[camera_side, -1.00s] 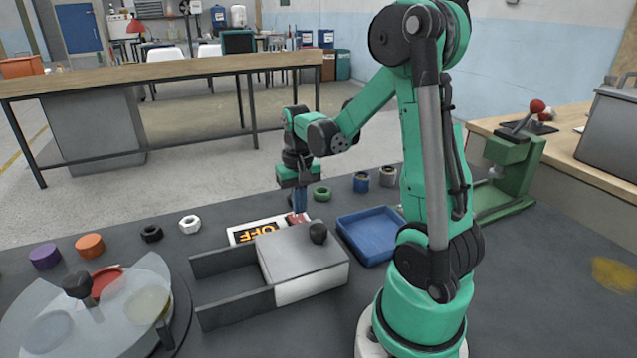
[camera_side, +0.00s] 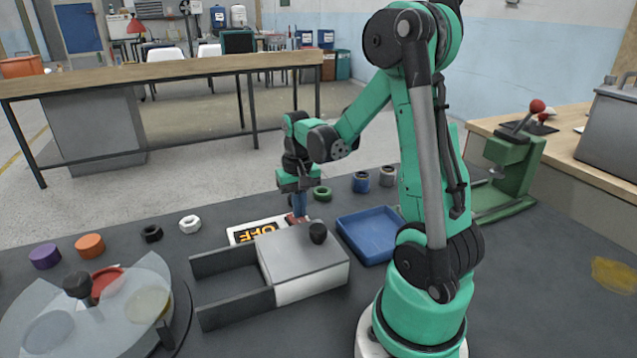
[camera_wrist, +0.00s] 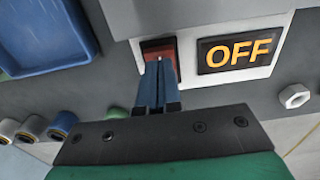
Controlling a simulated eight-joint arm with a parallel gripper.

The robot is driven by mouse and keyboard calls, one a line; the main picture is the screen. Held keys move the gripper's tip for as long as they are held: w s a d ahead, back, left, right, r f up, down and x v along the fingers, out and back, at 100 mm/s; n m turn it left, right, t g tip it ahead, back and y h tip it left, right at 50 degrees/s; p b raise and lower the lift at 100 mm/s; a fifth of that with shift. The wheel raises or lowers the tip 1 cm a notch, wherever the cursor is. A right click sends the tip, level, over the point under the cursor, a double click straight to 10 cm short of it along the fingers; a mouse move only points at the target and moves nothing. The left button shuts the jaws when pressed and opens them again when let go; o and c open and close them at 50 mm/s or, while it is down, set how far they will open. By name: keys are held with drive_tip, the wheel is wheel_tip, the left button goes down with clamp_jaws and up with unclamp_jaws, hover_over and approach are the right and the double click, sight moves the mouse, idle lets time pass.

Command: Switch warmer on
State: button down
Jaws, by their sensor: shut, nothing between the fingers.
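The warmer's white switch panel (camera_wrist: 215,75) carries a dark display (camera_wrist: 237,51) reading OFF in orange letters. Beside the display is a red rocker switch (camera_wrist: 158,47). In the side view the panel (camera_side: 238,237) lies behind the grey box. My gripper (camera_wrist: 158,65) has its blue fingers shut with nothing between them. The fingertips are at the red switch and cover part of it; whether they press it I cannot tell. In the side view my gripper (camera_side: 299,215) points down over the switch end of the panel.
A grey box with a sliding lid (camera_side: 300,262) and black knob stands in front of the panel. A blue tray (camera_side: 370,236) is to the right. A green nut (camera_side: 322,193) and a white nut (camera_side: 190,224) lie nearby. A glass-covered round dish (camera_side: 135,310) stands at front left.

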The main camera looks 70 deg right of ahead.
sight(300, 221)
drive_tip(key=shift+f, duration=0.75)
idle(0.3)
drive_tip(key=shift+r, duration=3.5)
drive_tip(key=a+r+n+t, duration=0.1)
drive_tip(key=a, duration=0.2)
drive_tip(key=w+a+n+t, duration=0.1)
drive_tip(key=a+n, duration=0.1)
drive_tip(key=a, duration=0.1)
drive_tip(key=w+a+r+n+t+h, duration=0.1)
drive_tip(key=a, duration=0.2)
drive_tip(key=shift+a+r+n, duration=0.3)
drive_tip(key=shift+a, duration=0.1)
drive_tip(key=a+n+t+y, duration=0.1)
drive_tip(key=a+n+t, duration=0.3)
drive_tip(key=a, duration=0.4)
drive_tip(key=shift+s+a+r, duration=0.2)
drive_tip(key=shift+a+r, duration=0.1)
drive_tip(key=shift+a, duration=0.05)
